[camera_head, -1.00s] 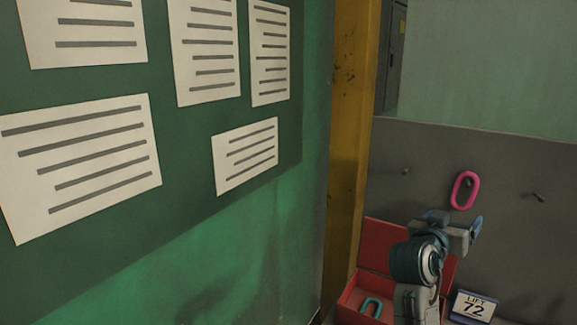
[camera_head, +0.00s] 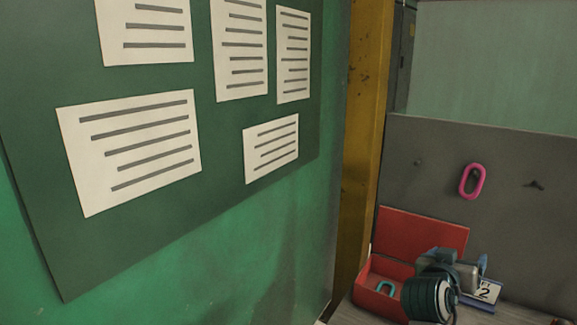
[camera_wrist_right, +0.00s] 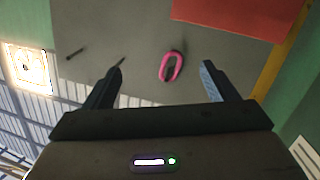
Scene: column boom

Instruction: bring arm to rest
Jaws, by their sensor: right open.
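My right gripper (camera_head: 466,264) is at the lower right of the head view, in front of the red box and the number sign. In the right wrist view its two fingers (camera_wrist_right: 162,82) stand wide apart with nothing between them touching either one. A pink link (camera_head: 472,181) hangs on the grey panel (camera_head: 520,225), above and apart from the gripper. The pink link also shows in the right wrist view (camera_wrist_right: 171,66), beyond the fingertips. My left gripper is in neither view.
An open red box (camera_head: 384,270) holds a teal link (camera_head: 385,288). A number sign (camera_head: 487,291) stands beside it, partly hidden by my gripper. Bare pegs (camera_head: 533,184) stick out of the panel. A yellow post (camera_head: 361,150) and a green wall with a notice board (camera_head: 225,130) fill the left.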

